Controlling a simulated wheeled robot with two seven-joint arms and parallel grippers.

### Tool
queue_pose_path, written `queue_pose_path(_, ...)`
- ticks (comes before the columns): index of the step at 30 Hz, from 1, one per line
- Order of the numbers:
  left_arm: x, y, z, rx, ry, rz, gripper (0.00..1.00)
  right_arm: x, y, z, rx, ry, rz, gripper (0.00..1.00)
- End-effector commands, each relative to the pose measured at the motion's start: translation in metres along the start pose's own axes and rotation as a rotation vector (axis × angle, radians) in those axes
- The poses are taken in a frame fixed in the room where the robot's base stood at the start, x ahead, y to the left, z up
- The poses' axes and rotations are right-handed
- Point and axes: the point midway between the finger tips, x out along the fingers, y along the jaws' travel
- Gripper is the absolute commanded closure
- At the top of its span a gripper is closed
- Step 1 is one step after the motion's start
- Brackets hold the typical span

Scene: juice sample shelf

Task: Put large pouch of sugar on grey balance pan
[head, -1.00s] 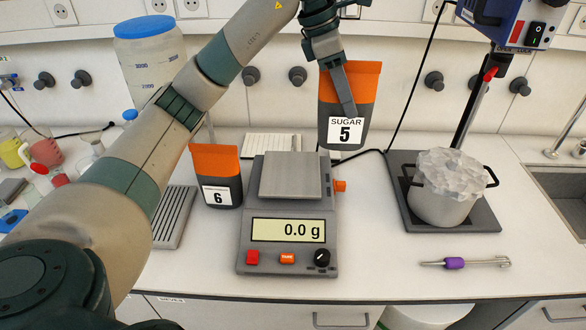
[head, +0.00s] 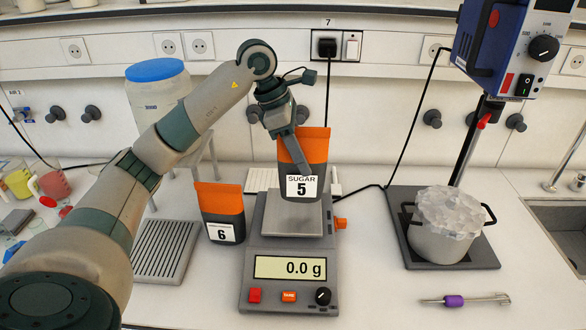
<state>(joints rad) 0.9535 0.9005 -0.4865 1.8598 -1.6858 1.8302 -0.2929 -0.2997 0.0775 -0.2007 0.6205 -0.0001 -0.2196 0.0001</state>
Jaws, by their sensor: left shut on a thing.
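The sugar pouch (head: 305,168), dark with an orange top and a label reading "SUGAR 5", is held upright by my left gripper (head: 297,160). The gripper is shut on the pouch, with a finger across its front. The pouch is over the grey balance pan (head: 289,222) and hides the pan's back part. I cannot tell whether its base touches the pan. The balance display (head: 290,267) reads 0.0 g. My right gripper is not in view.
A second orange-topped pouch (head: 220,212), labelled 6, stands just left of the balance. A drip rack (head: 163,250) lies further left. A pot (head: 442,240) under a stirrer stands on a dark base at right. A purple-handled tool (head: 455,300) lies at front right.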

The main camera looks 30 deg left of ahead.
Motion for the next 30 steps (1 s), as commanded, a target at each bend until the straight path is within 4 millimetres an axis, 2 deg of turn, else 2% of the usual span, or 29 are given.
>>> queue_pose_path(3, -0.001, 0.003, -0.013, -0.002, -0.003, 0.002, 1.0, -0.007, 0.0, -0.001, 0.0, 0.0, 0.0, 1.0)
queue_pose_path(8, 0.002, 0.005, -0.023, 0.0, -0.004, 0.003, 1.0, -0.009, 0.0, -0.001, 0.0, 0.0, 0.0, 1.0)
queue_pose_path(22, 0.004, 0.005, -0.025, 0.001, -0.004, 0.002, 1.0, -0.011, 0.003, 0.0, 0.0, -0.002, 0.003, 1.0)
queue_pose_path(30, 0.022, 0.004, -0.032, 0.0, -0.003, -0.001, 1.0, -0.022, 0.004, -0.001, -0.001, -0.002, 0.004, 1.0)
